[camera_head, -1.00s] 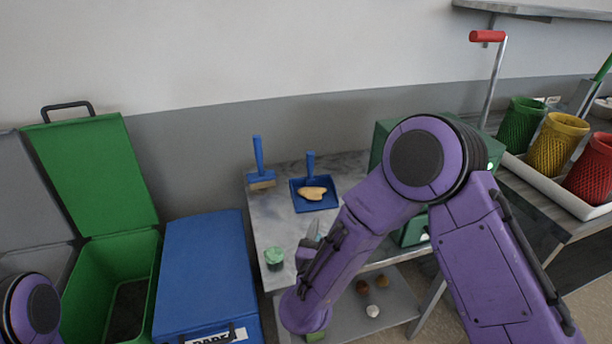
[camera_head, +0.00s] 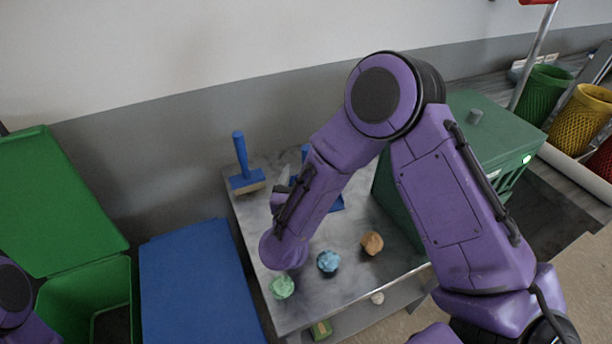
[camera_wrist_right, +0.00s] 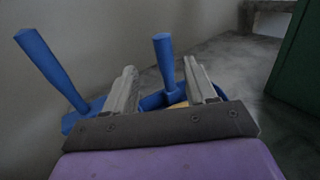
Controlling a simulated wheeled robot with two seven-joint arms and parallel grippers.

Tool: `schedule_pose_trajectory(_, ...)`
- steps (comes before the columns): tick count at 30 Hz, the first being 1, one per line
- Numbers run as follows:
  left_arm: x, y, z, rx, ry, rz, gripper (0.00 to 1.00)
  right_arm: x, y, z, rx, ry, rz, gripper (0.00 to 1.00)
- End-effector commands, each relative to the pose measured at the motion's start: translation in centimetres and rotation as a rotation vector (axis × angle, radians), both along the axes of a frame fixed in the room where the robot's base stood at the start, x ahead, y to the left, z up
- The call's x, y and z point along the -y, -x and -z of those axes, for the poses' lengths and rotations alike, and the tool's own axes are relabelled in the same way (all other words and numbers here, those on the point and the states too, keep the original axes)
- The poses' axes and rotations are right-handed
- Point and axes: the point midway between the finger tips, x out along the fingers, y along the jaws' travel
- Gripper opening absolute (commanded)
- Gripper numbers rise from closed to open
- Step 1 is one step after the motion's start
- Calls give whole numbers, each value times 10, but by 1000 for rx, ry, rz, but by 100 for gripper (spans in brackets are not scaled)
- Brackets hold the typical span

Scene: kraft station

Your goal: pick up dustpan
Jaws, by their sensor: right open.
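The blue dustpan lies on the grey table, mostly hidden behind my right arm in the head view, where its pan edge (camera_head: 338,204) shows. In the right wrist view the dustpan's upright handle (camera_wrist_right: 163,58) stands between the two fingers, beyond them, with part of the blue pan behind the fingers. A tan item (camera_wrist_right: 178,105) shows in the pan. My right gripper (camera_head: 284,180) is open and empty near the dustpan; its fingers also show in the wrist view (camera_wrist_right: 160,78). My left gripper is out of view.
A blue brush (camera_head: 247,182) stands left of the dustpan. Green (camera_head: 282,287), blue (camera_head: 328,261) and orange (camera_head: 372,243) crumpled balls lie on the table's front part. A green cabinet (camera_head: 483,130) stands to the right. A blue bin (camera_head: 195,280) is left of the table (camera_head: 300,310).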

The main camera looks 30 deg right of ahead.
Motion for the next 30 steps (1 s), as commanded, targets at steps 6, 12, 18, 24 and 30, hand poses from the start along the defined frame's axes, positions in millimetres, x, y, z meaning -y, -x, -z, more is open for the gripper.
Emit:
schedule_pose_trajectory(6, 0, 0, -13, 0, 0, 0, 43, 19, -26, -4, 1, 1, 0, 56)
schedule_pose_trajectory(12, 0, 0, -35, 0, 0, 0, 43, 44, -50, -12, 0, 2, 2, 56)
schedule_pose_trajectory(18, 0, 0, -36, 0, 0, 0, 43, 54, -65, -6, 0, 1, 0, 56)
schedule_pose_trajectory(24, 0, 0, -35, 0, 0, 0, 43, 54, -65, -6, 0, 1, -1, 43)
schedule_pose_trajectory(30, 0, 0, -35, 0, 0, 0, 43, 54, -65, -6, 0, 1, -1, 0)
